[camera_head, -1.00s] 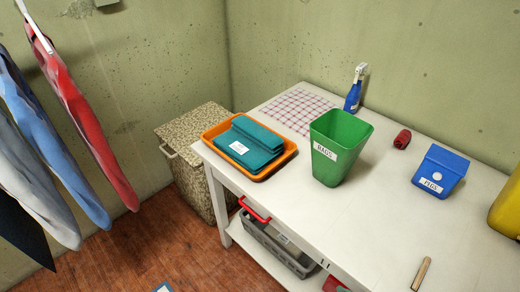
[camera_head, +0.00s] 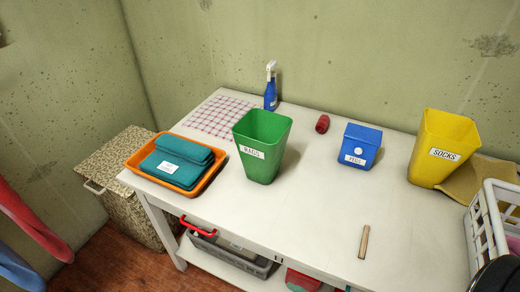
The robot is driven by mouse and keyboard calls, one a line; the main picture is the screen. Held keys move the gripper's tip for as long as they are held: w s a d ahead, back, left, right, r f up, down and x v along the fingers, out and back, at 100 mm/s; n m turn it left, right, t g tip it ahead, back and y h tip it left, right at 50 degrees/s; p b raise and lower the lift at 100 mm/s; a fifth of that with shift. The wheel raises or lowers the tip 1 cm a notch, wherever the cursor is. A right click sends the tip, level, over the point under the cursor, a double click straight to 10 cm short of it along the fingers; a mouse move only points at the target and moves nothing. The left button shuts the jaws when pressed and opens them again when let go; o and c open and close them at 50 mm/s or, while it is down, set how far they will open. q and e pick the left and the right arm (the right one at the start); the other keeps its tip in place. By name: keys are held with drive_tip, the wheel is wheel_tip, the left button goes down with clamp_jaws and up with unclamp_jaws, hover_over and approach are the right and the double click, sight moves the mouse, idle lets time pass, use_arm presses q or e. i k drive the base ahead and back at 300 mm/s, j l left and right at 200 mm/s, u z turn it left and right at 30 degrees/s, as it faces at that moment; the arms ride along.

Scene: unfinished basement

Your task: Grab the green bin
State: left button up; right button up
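The green bin (camera_head: 264,160) stands upright on the white table (camera_head: 310,220), left of the table's middle. It is open at the top and has a white label reading RAGS. It looks empty as far as I can see inside. Neither of my grippers shows in the head view, and nothing touches the bin.
An orange tray (camera_head: 208,181) with folded teal cloths (camera_head: 178,161) lies left of the bin. A blue spray bottle (camera_head: 270,90), red roll (camera_head: 322,124), blue PEGS box (camera_head: 359,147), yellow SOCKS bin (camera_head: 440,148), wooden stick (camera_head: 364,242) and white basket (camera_head: 486,228) surround it. The table front is mostly clear.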

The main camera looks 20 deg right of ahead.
sight(261, 138)
drive_tip(key=k, duration=0.3)
drive_tip(key=k+z, duration=0.2)
drive_tip(key=z, duration=0.2)
drive_tip(key=k+z, duration=0.15)
drive_tip(key=z, duration=0.25)
drive_tip(key=i+j+z, duration=0.35)
drive_tip(key=j, duration=0.2)
drive_tip(key=i+j, duration=0.1)
drive_tip(key=j, duration=0.2)
drive_tip(key=i+j, duration=0.1)
drive_tip(key=j, duration=0.2)
drive_tip(key=i+j, duration=0.1)
drive_tip(key=j, duration=0.2)
